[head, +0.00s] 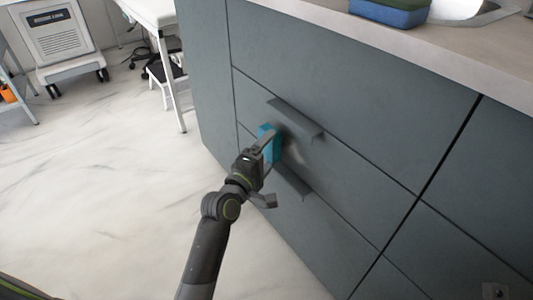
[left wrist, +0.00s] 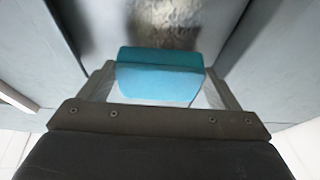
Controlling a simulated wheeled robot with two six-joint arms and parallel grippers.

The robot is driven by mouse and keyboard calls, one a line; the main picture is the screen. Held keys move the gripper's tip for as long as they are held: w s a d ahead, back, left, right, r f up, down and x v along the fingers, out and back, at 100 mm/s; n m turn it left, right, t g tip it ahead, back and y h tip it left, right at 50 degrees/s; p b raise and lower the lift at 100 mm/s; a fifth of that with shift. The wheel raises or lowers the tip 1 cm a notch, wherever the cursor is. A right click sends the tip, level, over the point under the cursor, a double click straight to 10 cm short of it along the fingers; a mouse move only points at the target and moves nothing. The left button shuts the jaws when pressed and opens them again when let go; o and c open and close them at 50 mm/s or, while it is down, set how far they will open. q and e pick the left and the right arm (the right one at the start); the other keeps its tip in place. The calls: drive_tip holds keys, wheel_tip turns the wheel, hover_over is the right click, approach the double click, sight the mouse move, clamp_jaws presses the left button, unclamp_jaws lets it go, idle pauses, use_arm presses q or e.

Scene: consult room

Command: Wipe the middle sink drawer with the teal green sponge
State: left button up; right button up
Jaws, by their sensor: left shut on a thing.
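The teal green sponge (head: 268,145) is held between the fingers of my left gripper (head: 264,157), against or very close to the middle sink drawer (head: 350,180). The sponge (left wrist: 160,75) also shows in the left wrist view, gripped between both fingers. The middle drawer is dark grey-green, with a dark bar handle (head: 296,118) along its upper part, just above the sponge. I cannot tell whether sponge and drawer touch. My right gripper is out of view.
Another bar handle (head: 291,181) juts out below the sponge on the lower drawer. The pale countertop (head: 440,50) overhangs above, with a blue and green item (head: 390,14) on it. White marble-like floor (head: 90,180) lies open at left. A wheeled white machine (head: 60,42) stands far back.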

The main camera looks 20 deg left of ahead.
use_arm(q)
drive_tip(key=shift+w+d, duration=0.6)
drive_tip(key=shift+w, duration=0.2)
idle(0.4)
